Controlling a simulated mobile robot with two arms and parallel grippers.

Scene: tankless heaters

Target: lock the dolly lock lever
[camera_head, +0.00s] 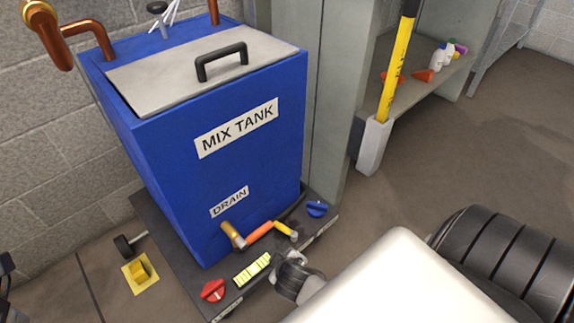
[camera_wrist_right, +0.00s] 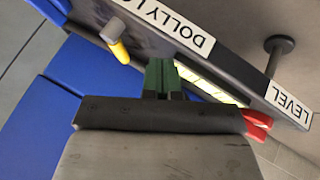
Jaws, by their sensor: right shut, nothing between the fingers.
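The blue mix tank (camera_head: 225,170) stands on a dark dolly (camera_head: 196,268). A lever with a yellow grip (camera_head: 285,229) and a pale metal end is on the dolly's front side, right of the orange drain handle (camera_head: 259,232). In the right wrist view the yellow lever (camera_wrist_right: 119,48) is beside a partly cut-off label reading "DOLLY L" (camera_wrist_right: 150,12). My right gripper (camera_wrist_right: 163,76) has its green fingers together, empty, over the dolly edge by the level strip (camera_wrist_right: 208,85). It is apart from the lever. In the head view my wrist hides its fingertips. My left gripper is not visible.
A yellow floor block (camera_head: 140,271) lies left. Open floor (camera_head: 440,160) extends to the right.

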